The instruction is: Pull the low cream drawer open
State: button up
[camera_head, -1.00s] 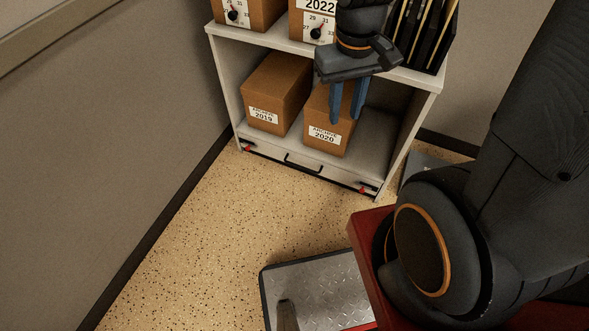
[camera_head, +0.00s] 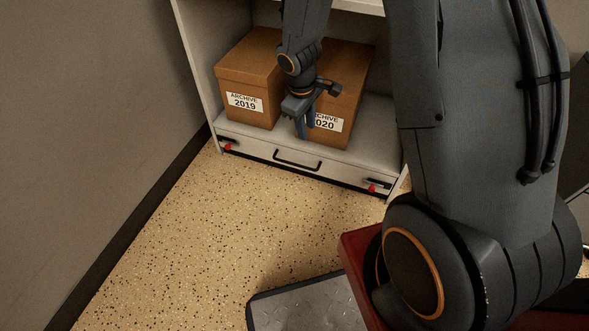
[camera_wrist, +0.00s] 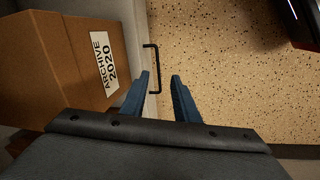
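The low cream drawer (camera_head: 255,150) is at the bottom of the shelf unit in the head view, and its front looks shut. A black bar handle (camera_head: 297,160) is at the middle of its front. The handle also shows in the wrist view (camera_wrist: 152,68), just ahead of my fingertips. Small black latches with red ends, a left one (camera_head: 228,144) and a right one (camera_head: 377,186), sit near the drawer's ends. My gripper (camera_head: 305,132) is above and in front of the handle. In the wrist view its blue fingers (camera_wrist: 161,74) are apart, with nothing held between them.
Two brown archive boxes, 2019 (camera_head: 250,85) and 2020 (camera_head: 345,85), stand on the shelf above the drawer, close behind my gripper. The speckled floor (camera_head: 200,240) in front is clear. A metal plate (camera_head: 305,305) lies nearer to me.

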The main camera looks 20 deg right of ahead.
jog(key=w+f+n+b, duration=0.1)
jog(key=f+b, duration=0.3)
jog(key=f, duration=0.4)
jog(key=w+f+b, duration=0.4)
jog(key=f, duration=0.4)
jog(key=w+f+n+b, duration=0.1)
jog(key=w+f+b, duration=0.1)
jog(key=f+b, duration=0.3)
jog(key=shift+w+a+f+n, duration=0.1)
jog(key=shift+a+f+n, duration=0.1)
jog(key=shift+f, duration=0.65)
jog(key=shift+w+a+f+n, duration=0.1)
jog(key=shift+a+f, duration=0.05)
jog(key=shift+f, duration=0.7)
jog(key=shift+c, duration=0.4)
grip_shut()
